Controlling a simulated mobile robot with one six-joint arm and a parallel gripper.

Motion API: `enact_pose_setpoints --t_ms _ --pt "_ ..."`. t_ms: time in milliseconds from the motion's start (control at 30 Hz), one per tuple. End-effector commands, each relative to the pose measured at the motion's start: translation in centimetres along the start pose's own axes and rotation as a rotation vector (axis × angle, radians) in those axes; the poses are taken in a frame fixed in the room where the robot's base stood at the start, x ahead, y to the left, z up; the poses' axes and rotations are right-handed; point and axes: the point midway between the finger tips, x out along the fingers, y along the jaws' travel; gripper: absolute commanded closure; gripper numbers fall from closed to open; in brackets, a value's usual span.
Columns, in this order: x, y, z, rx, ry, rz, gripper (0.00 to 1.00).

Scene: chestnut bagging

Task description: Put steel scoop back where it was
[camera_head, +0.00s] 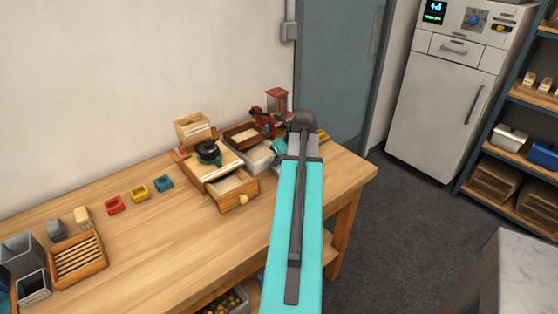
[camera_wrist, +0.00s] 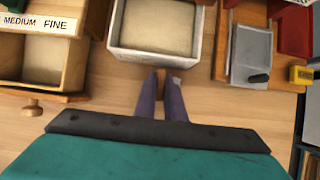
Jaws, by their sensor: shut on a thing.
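My gripper (camera_wrist: 160,85) shows in the wrist view with its two purple-grey fingers close together over the wooden bench. A narrow brown piece, seemingly the handle of the steel scoop (camera_wrist: 160,78), is between the fingertips; the scoop's metal part cannot be made out. The fingertips are just in front of a white bin (camera_wrist: 113,30) with a pale, grainy-looking fill. In the head view my turquoise arm reaches over the bench's right part and hides my gripper and the scoop.
A wooden drawer unit (camera_wrist: 68,27) labelled medium and fine stands left of the bin. A wooden tray (camera_wrist: 223,45) with a grey panel stands right. In the head view, small coloured blocks (camera_head: 139,192) and a slatted rack (camera_head: 57,280) lie left; the bench (camera_head: 130,235) is clear between.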

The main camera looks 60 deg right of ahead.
Motion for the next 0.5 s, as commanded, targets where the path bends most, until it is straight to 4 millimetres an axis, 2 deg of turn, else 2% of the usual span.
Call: enact_pose_setpoints --t_ms 100,133,233,500 --pt "0.21 0.0 -0.12 0.0 0.0 0.0 1.0" --pt "0.21 -0.01 -0.11 0.0 0.0 0.0 0.87" --pt "0.2 -0.01 -0.1 0.0 0.0 0.0 0.72" --pt "0.19 0.0 -0.1 0.0 0.0 0.0 0.72"
